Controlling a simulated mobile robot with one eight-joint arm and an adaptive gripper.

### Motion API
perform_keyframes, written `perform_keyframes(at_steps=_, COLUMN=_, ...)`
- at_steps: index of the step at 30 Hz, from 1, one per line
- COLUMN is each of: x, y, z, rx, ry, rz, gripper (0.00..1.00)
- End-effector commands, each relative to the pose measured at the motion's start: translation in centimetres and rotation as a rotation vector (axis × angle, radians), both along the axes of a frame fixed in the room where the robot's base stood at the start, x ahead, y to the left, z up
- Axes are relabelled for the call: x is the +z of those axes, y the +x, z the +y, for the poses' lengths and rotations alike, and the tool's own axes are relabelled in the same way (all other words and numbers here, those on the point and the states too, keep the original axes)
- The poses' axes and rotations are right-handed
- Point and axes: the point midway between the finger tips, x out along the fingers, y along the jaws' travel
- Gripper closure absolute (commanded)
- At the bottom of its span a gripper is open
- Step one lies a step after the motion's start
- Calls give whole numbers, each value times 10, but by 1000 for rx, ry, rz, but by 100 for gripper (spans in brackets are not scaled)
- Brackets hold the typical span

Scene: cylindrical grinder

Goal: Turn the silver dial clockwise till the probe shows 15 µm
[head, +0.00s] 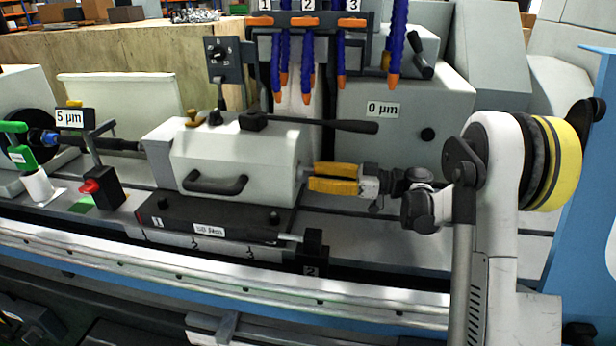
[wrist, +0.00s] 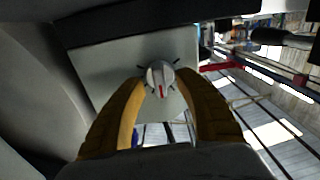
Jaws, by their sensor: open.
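The silver dial (wrist: 160,78) is in the wrist view, on the end face of a pale housing, with a red mark pointing down and black ticks around it. My gripper (wrist: 161,84) is open, with one yellow finger on each side of the dial. Whether the fingers touch it I cannot tell. In the head view my gripper (head: 312,178) reaches the right end of the pale housing (head: 235,152), where the fingers hide most of the dial. One label reads 5 µm (head: 69,118), at left. Another reads 0 µm (head: 383,109), at right. Which belongs to the probe is unclear.
A black lever (head: 340,125) sticks out above my gripper. Blue hoses (head: 307,60) with orange tips hang behind the housing. A black panel with a knob (head: 217,54) stands at the back. A rod with a black knob (head: 313,240) lies below my gripper.

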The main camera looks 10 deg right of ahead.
Motion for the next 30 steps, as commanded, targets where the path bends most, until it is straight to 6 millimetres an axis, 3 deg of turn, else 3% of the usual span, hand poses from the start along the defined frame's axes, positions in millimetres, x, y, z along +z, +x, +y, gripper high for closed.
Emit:
perform_keyframes(at_steps=18, x=0, y=-24, z=-59, rx=-2, ry=0, rz=-1, gripper=60)
perform_keyframes(at_steps=30, x=1, y=-26, z=-63, rx=-1, ry=0, rz=-1, gripper=60)
